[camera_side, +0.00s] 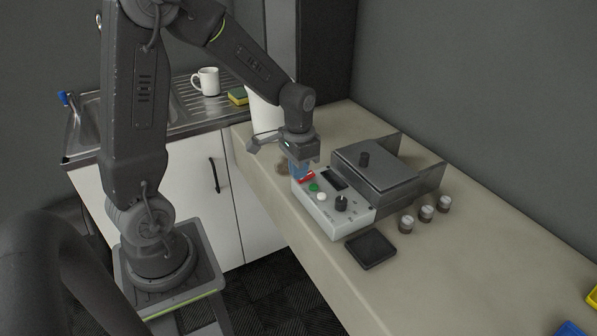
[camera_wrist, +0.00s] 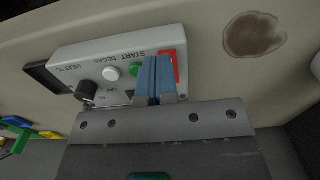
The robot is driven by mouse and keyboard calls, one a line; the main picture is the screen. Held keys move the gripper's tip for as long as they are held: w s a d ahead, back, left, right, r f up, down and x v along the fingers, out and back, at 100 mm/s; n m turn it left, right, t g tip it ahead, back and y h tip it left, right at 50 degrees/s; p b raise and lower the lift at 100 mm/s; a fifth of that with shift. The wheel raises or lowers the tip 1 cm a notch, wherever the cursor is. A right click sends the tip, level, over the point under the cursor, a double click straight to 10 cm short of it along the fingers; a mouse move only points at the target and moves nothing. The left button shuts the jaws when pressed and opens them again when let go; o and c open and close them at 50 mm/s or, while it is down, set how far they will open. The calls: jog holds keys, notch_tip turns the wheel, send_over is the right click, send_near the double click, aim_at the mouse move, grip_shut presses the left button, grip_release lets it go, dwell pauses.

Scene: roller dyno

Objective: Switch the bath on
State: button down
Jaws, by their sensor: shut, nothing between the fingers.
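The bath (camera_side: 386,164) is a grey metal box with a black-knobbed lid on the counter. Its pale control box (camera_side: 332,207) stands in front of it, with a red switch (camera_side: 306,177), a green button (camera_side: 314,187), a white button (camera_side: 321,196), a black knob (camera_side: 341,203) and a dark display (camera_side: 334,179). My gripper (camera_side: 299,170) is shut and empty, with blue fingertips at the red switch end. In the wrist view the fingertips (camera_wrist: 156,78) overlap the red switch (camera_wrist: 175,68) and partly hide it and the green button (camera_wrist: 134,70). I cannot tell whether they touch.
Several small capped jars (camera_side: 427,214) stand right of the bath. A black tray (camera_side: 371,249) lies in front of the control box. A brown stain (camera_wrist: 254,36) marks the counter. A white mug (camera_side: 206,82) and sponge (camera_side: 238,96) sit by the sink. The counter at the right is mostly clear.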

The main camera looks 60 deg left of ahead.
jog(key=shift+r, duration=0.15)
notch_tip(320, 180, up, 14)
jog(key=s, duration=0.2)
jog(key=shift+s+f, duration=0.2)
jog(key=shift+s, duration=0.15)
jog(key=s+d+r+t, duration=0.1)
jog(key=s+d+t, duration=0.5)
jog(key=s+d, duration=0.45)
jog(key=g, duration=0.4)
send_over(311, 171)
jog(key=s, duration=0.3)
notch_tip(311, 171, down, 2)
jog(key=w+f, duration=0.1)
jog(key=f, duration=0.3)
jog(key=w+f, duration=0.1)
jog(key=f, duration=0.4)
jog(key=w+f, duration=0.1)
jog(key=f, duration=0.3)
jog(key=shift+f, duration=0.3)
